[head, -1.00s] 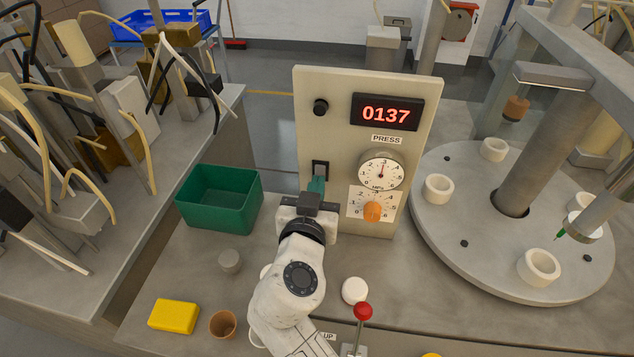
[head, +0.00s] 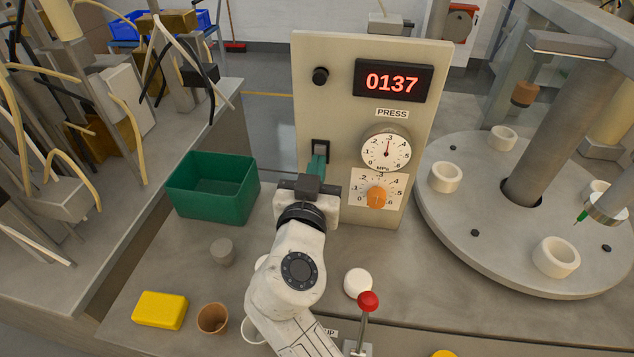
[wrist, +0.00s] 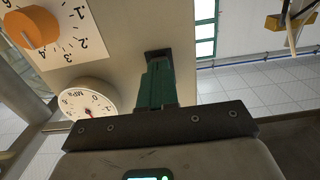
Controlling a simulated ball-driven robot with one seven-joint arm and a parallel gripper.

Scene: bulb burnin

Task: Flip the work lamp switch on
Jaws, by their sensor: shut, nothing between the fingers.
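A black rocker-type switch (head: 320,147) sits on the left side of the upright beige panel (head: 340,115). My gripper (head: 318,160) is shut and empty, its green fingers pointing at the panel just below the switch's visible top. In the wrist view the shut fingers (wrist: 157,66) reach up to the dark switch (wrist: 157,53) and cover most of it. I cannot tell whether they touch it, or which way the switch is tipped. A flat bar-shaped fixture (head: 578,46), perhaps the lamp, hangs at the upper right; I see no clear glow on it.
A green bin (head: 213,187) stands left of my gripper. A red-topped lever (head: 368,302) stands in front, a round turntable (head: 470,255) right.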

